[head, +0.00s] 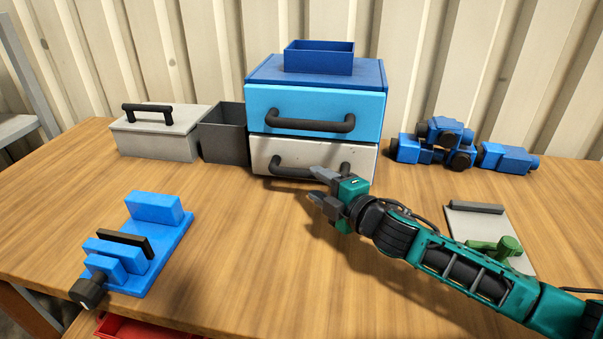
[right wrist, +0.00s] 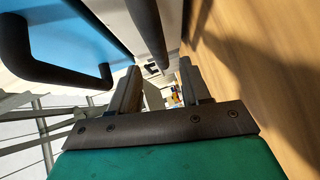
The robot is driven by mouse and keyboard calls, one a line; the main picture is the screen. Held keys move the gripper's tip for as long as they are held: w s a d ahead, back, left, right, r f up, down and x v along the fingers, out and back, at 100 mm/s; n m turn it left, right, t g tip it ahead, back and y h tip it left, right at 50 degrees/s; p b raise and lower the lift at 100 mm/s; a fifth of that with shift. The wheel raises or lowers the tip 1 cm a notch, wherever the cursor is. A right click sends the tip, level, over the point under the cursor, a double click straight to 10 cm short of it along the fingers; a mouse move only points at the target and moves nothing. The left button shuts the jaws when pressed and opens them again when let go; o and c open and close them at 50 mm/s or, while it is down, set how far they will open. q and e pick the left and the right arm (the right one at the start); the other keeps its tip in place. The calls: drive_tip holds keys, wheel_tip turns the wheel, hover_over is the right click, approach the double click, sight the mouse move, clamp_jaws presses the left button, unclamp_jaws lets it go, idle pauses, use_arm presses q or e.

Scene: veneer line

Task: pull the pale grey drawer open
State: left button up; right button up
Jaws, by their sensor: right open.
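The pale grey drawer (head: 356,156) is the lower of two drawers in a blue cabinet and appears shut, its front scuffed. Its dark bar handle (head: 290,171) spans the front. My right gripper (head: 315,184) is open and empty, just in front of the handle's right part. In the right wrist view, the dark handle bar (right wrist: 149,28) lines up with the gap between the open fingers (right wrist: 159,66). I cannot tell whether the bar is between the fingertips or just beyond them. My left gripper is out of view.
The bright blue upper drawer (head: 350,108) has a similar handle (head: 310,124) close above. A dark grey bin (head: 224,134) and a lidded grey box (head: 155,138) stand left. Blue parts (head: 437,143) lie right, a blue fixture (head: 135,245) front left. Table before the cabinet is clear.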

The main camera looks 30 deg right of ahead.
sight(304, 177)
drive_tip(key=shift+x, duration=3.45)
drive_tip(key=shift+c, duration=0.2)
clamp_jaws()
